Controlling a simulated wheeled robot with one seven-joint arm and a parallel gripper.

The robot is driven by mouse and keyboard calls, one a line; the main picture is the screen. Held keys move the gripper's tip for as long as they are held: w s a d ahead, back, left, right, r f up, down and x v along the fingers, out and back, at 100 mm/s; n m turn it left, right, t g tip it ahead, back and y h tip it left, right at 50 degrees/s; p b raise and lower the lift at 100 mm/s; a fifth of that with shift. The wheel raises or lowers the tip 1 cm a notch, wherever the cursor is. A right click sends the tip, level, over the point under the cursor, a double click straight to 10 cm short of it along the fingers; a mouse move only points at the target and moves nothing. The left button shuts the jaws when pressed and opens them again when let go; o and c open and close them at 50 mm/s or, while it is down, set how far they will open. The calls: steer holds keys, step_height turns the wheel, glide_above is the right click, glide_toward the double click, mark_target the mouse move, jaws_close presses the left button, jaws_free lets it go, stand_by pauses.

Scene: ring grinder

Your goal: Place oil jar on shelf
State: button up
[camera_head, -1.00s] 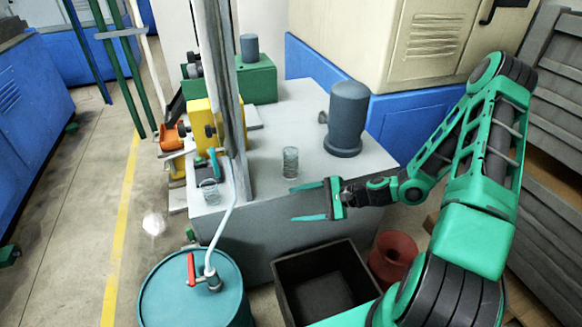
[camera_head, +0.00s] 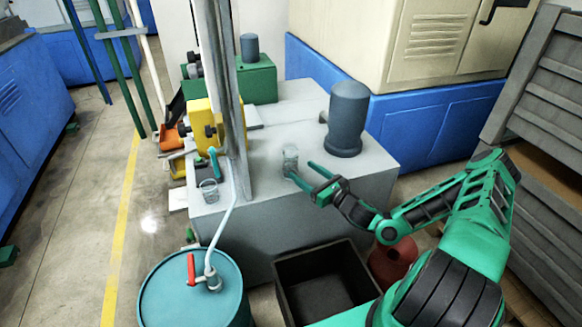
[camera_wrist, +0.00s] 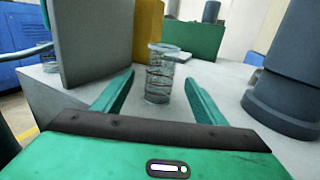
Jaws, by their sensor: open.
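A clear glass jar (camera_head: 290,158) stands upright on the grey machine top (camera_head: 262,190). My gripper (camera_head: 300,172) is open, its teal fingers level with the jar and pointing at it. In the wrist view the jar (camera_wrist: 160,75) stands between the two open fingers (camera_wrist: 155,92), near and slightly beyond their tips; I cannot tell whether they touch it. A second clear jar (camera_head: 209,190) stands at the machine's left edge by the white hose. Which of the two is the oil jar is not marked. No shelf surface is clearly identified, though grey slatted racking (camera_head: 540,130) stands at the right.
A dark grey cylinder (camera_head: 347,118) rises right of the near jar. A grey upright plate (camera_head: 232,110) and yellow block (camera_head: 203,122) stand to its left. Below are a teal drum (camera_head: 190,295), black open bin (camera_head: 325,280) and red spool (camera_head: 392,260).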

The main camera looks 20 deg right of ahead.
steer(key=shift+x, duration=4.15)
steer(key=shift+d, duration=0.1)
steer(key=c, duration=1.2)
step_height(320, 180, up, 9)
step_height(320, 180, up, 10)
steer(key=m+h, duration=0.1)
steer(key=h, duration=0.1)
glide_above(296, 165)
steer(key=s, duration=0.5)
steer(key=shift+f+t, duration=0.2)
steer(key=shift+t, duration=0.1)
